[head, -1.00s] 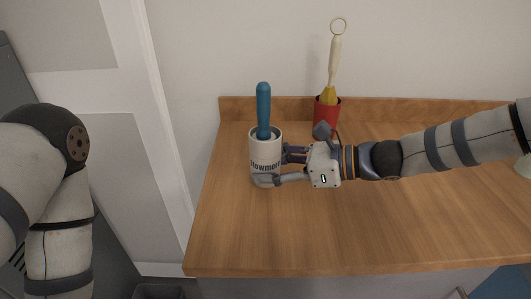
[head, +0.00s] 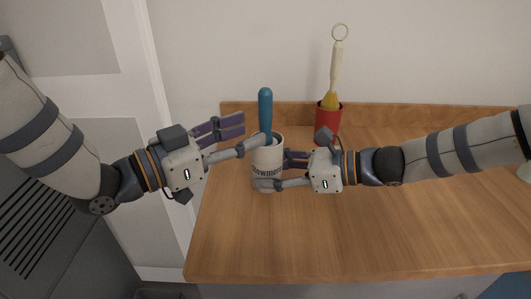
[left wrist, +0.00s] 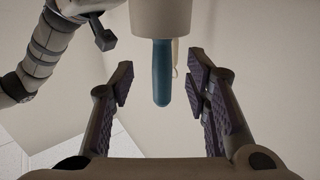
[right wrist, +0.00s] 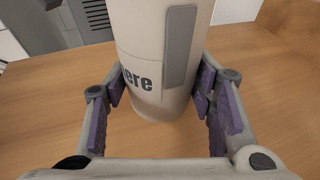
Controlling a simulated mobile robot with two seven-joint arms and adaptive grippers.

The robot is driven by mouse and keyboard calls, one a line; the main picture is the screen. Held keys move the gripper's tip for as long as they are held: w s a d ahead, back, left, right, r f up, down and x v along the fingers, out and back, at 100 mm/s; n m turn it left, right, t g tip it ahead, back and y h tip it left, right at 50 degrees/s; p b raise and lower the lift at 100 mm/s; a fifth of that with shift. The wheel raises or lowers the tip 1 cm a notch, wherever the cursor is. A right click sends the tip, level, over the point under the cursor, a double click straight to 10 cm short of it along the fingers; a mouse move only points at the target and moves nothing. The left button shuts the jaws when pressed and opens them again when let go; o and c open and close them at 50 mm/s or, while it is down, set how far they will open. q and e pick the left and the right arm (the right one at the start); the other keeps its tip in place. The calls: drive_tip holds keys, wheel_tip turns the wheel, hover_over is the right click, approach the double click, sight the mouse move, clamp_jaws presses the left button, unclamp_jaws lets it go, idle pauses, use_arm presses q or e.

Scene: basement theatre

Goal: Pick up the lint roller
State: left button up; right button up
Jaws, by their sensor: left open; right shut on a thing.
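The lint roller shows as a blue handle (head: 265,108) standing upright out of a white cup (head: 267,158) with dark lettering. Its lower part is hidden inside the cup. My left gripper (head: 252,133) is open by the handle, just above the cup's rim. In the left wrist view the picture is inverted, and the blue handle (left wrist: 162,75) lies between the open fingers, apart from both. My right gripper (head: 277,170) is shut on the cup from the right. The right wrist view shows its fingers against both sides of the cup (right wrist: 150,60).
The cup stands on a wooden counter (head: 300,240) with a low back ledge. A red holder (head: 328,122) with a cream-handled, yellow brush (head: 336,72) stands behind on the right. The counter's front is clear. A white door frame is at the left.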

sight(260, 127)
use_arm(q)
drive_tip(key=x, duration=0.5)
drive_tip(key=shift+w+d+f, duration=0.1)
drive_tip(key=shift+w+d, duration=0.05)
drive_tip(key=shift+w, duration=0.15)
clamp_jaws()
wheel_tip(260, 127, up, 10)
drive_tip(key=shift+r, duration=0.1)
use_arm(e)
drive_tip(key=o, duration=1.2)
